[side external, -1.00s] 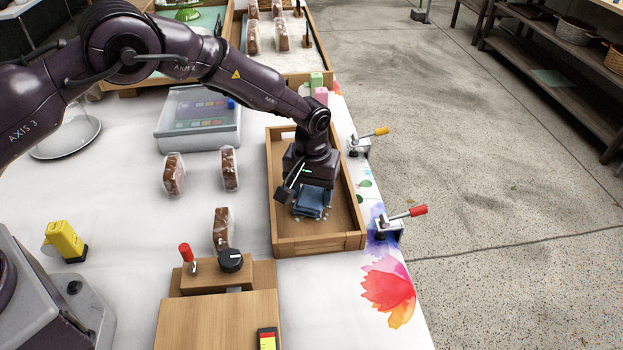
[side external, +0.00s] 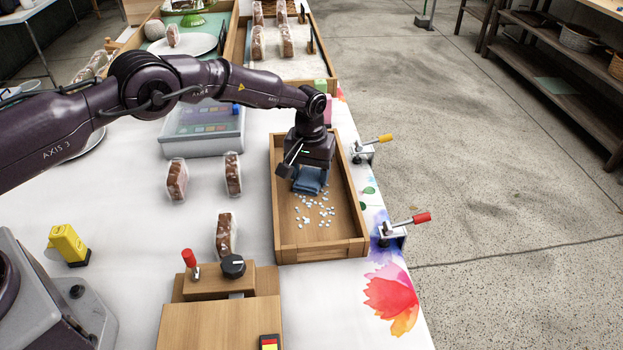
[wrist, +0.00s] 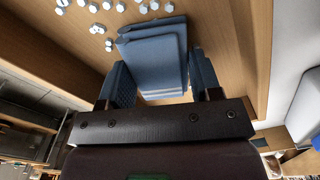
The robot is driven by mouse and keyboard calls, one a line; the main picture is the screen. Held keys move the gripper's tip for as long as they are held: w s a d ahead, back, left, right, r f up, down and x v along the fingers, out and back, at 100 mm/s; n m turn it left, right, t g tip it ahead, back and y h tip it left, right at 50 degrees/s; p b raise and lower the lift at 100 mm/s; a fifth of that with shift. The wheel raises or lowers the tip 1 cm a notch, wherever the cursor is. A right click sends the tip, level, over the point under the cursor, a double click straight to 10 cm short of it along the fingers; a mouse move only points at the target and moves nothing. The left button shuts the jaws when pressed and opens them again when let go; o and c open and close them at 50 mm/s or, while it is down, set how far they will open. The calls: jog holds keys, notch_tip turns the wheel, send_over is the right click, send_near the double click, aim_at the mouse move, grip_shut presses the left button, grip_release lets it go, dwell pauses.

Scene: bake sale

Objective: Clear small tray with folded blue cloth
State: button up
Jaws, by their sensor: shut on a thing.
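The small wooden tray (side external: 325,250) stands on the white table near its right edge. The folded blue cloth (side external: 310,181) is inside it, partly hidden under my gripper (side external: 306,172). My gripper is shut on the cloth low in the far half of the tray. In the wrist view the cloth (wrist: 152,55) is a layered pad between the two fingers of my gripper (wrist: 158,85). Small pale bits (side external: 315,211) lie scattered on the tray floor in front of the cloth; several show in the wrist view (wrist: 100,27) beside it.
Wrapped brown cakes (side external: 233,174) stand left of the tray. A grey panel device (side external: 202,140) is behind them. A wooden block with a black knob (side external: 233,266) is in front.

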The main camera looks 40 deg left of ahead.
aim_at(314, 213)
jog(key=shift+w+a, duration=0.8)
jog(key=shift+s+d, duration=3.9)
jog(key=shift+s, duration=0.05)
jog(key=shift+w+a, duration=4.05)
jog(key=shift+s+d+r, duration=0.1)
jog(key=shift+d+r, duration=0.05)
jog(key=shift+r, duration=3.95)
